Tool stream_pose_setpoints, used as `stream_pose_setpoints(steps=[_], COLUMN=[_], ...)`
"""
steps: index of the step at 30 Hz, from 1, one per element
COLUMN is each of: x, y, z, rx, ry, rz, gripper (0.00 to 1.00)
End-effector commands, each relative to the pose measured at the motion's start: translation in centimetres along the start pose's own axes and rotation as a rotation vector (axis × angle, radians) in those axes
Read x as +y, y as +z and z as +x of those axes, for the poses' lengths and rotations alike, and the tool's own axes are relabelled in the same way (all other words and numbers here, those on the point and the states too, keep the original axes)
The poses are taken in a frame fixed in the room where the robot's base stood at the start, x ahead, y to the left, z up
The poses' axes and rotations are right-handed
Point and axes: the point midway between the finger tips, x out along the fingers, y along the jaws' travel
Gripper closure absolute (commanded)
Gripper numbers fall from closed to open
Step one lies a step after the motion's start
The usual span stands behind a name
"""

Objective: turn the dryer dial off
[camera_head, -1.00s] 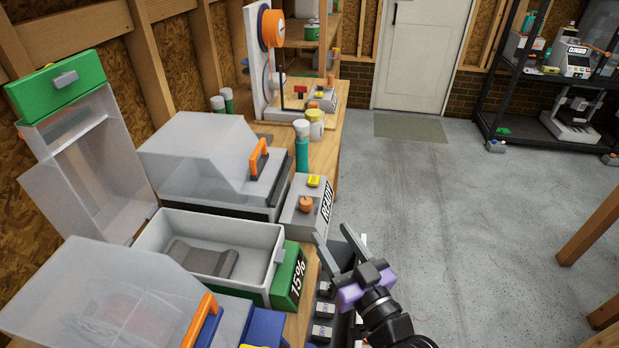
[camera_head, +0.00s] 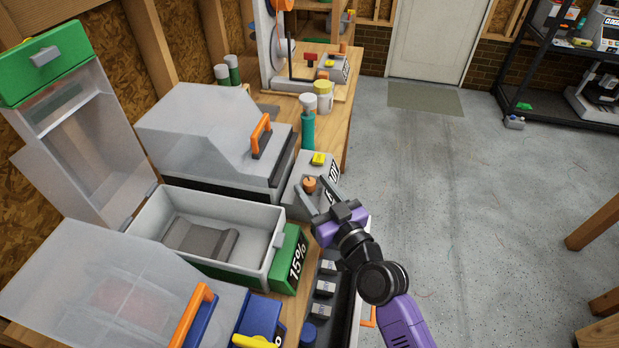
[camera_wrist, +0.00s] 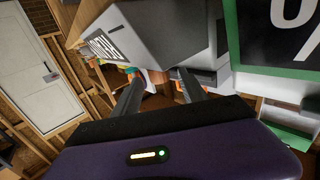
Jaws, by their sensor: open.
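A grey control box (camera_head: 298,204) with an orange dial (camera_head: 309,185) and a yellow button (camera_head: 318,159) stands at the bench edge, beside the grey machine with a clear cover. Which machine the dial belongs to is not plain. My gripper (camera_head: 310,184) is open and empty, its two fingers pointing at the box, one appearing either side of the dial in the head view. I cannot tell whether they touch it. The dial's pointer setting is unclear.
A white bin with a green 15% label (camera_head: 296,258) stands near the box, its tall clear lid (camera_head: 85,130) raised. A green bottle (camera_head: 308,128) stands behind the box. A dark tray (camera_head: 330,290) is below my wrist.

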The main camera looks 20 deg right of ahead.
Motion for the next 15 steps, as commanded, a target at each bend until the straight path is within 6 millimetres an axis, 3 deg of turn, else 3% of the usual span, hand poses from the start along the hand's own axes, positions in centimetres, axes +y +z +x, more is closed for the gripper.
stream_pose_setpoints(steps=[6,15], x=[0.0,0.0], y=[-0.1,0.1], z=[2.3,2.7], rx=[-0.001,-0.001], ry=[0.0,0.0], rz=[0.0,0.0], gripper=[0.5,0.5])
